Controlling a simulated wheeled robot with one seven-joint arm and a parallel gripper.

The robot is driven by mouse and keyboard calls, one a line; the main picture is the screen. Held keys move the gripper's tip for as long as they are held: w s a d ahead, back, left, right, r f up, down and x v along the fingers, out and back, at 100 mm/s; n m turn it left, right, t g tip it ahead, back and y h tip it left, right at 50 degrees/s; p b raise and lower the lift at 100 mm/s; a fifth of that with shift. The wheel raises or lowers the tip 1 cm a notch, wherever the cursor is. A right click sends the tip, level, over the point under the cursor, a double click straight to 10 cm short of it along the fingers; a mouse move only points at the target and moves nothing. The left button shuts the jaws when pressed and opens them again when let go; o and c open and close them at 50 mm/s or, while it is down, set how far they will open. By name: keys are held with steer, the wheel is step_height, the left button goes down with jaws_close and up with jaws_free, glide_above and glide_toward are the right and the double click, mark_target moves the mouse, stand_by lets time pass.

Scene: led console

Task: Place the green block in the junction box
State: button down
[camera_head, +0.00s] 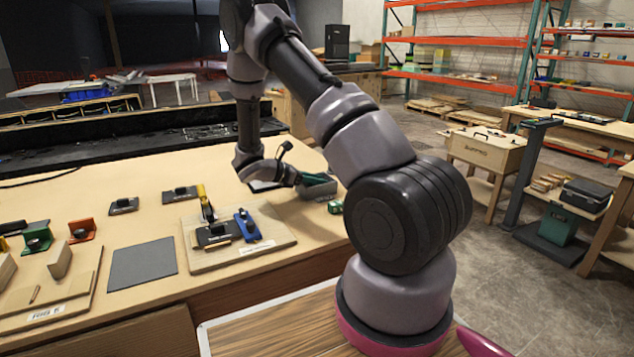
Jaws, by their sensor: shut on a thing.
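My gripper (268,184) is over the far right part of the workbench, pointing down and left, seen from behind my arm. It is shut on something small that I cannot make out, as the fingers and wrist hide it. No plain green block shows clearly. A grey-green open box (318,188), possibly the junction box, sits just right of my gripper, partly hidden by my arm. A small green round item (335,207) lies in front of that box.
A wooden board (280,236) carries a blue clamp (247,225) and a yellow-handled clamp (206,203). A grey mat (143,264) lies left of it.

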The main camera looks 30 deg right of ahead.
steer(key=shift+f, duration=0.25)
steer(key=shift+f, duration=0.1)
steer(key=c, duration=0.8)
jaws_free()
